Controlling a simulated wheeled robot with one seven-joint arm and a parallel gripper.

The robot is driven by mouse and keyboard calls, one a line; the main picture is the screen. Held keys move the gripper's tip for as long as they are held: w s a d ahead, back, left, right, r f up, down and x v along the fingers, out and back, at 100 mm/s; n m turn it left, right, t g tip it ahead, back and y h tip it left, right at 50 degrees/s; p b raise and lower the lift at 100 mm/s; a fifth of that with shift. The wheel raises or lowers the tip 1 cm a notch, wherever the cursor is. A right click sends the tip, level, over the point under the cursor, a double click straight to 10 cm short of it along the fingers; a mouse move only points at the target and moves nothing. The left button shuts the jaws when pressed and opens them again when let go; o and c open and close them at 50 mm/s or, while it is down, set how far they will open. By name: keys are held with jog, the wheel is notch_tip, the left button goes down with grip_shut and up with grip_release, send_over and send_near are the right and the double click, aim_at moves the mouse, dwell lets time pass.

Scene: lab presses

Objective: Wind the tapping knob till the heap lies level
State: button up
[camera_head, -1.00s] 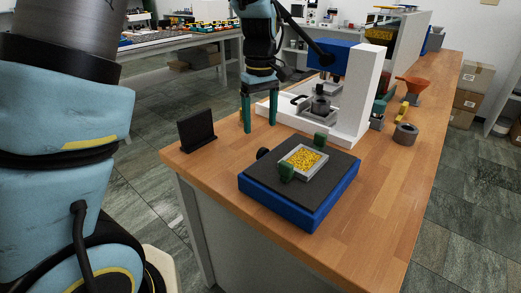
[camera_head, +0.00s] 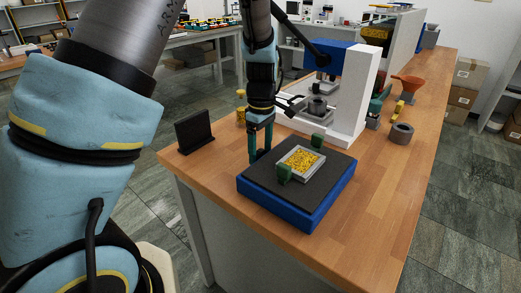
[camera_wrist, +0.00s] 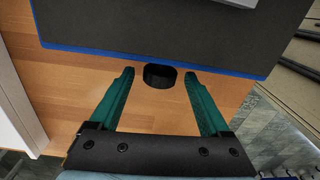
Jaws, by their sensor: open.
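The tapping table has a blue base and a dark top (camera_head: 262,187); its top also shows at the upper edge of the wrist view (camera_wrist: 150,20). A pale square tray (camera_head: 320,171) sits on it between two green blocks, holding a yellow granular heap (camera_head: 300,162). Whether the heap is level is too small to tell. The black round knob (camera_wrist: 160,76) sticks out from the blue side. My gripper (camera_head: 260,156) is open, with its two green fingers on either side of the knob, gaps showing on both sides. In the head view the fingers largely hide the knob.
A black upright plate on a foot (camera_head: 194,131) stands left of my gripper. A white press frame (camera_head: 359,98) stands behind the table. The bench's front right is clear.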

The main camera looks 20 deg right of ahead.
jog(key=shift+f, duration=0.5)
grip_shut()
jog(key=b, duration=0.1)
jog(key=h+b, duration=0.1)
jog(key=b, duration=0.1)
jog(key=shift+a+f+t, duration=0.1)
jog(key=shift+f+t, duration=0.2)
jog(key=shift+t, duration=0.1)
jog(key=shift+s+h+b, duration=0.1)
jog(key=shift+h+b, duration=0.6)
jog(key=shift+b, duration=0.4)
jog(key=shift+r+t+b, duration=0.3)
jog(key=shift+t+b, duration=0.1)
